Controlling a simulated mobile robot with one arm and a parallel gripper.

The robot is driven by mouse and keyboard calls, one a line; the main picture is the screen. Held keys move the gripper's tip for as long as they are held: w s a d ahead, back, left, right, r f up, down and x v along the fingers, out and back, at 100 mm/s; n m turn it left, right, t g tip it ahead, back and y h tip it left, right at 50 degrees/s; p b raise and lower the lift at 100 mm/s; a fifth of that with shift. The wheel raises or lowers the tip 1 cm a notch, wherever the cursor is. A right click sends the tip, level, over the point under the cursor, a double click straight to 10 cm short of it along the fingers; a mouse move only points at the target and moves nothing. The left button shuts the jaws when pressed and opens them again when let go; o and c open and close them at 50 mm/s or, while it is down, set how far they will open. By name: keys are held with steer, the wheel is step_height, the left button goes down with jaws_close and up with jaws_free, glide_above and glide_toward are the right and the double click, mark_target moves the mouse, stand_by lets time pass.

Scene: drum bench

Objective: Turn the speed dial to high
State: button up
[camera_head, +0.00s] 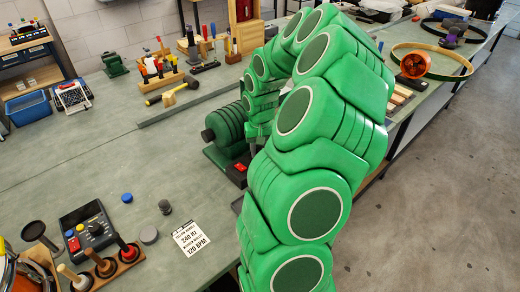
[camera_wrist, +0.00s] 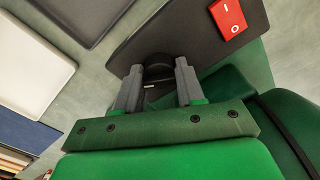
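A dark round knob, which looks like the speed dial (camera_wrist: 158,67), sits on a dark plate (camera_wrist: 195,45) in the wrist view. A small pale mark shows at its near side. My gripper (camera_wrist: 158,69) has one grey finger on each side of the knob, with the tips close to its sides. I cannot tell whether they touch it. A red switch (camera_wrist: 228,15) marked I and O is to the upper right. In the head view the green machine (camera_head: 228,125) and its red switch (camera_head: 240,167) show beside my arm; my arm hides the dial and gripper.
A control box (camera_head: 88,230), a rack of dark-topped pegs (camera_head: 112,268) and a card reading 200 Hz and 120 BPM (camera_head: 190,238) are on the green bench at lower left. The left middle of the bench is clear.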

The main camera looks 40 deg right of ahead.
steer(key=c, duration=0.5)
steer(key=shift+n, duration=0.7)
steer(key=o, duration=1)
steer(key=shift+o, duration=0.2)
steer(key=shift+r, duration=0.1)
steer(key=shift+r, duration=3.8)
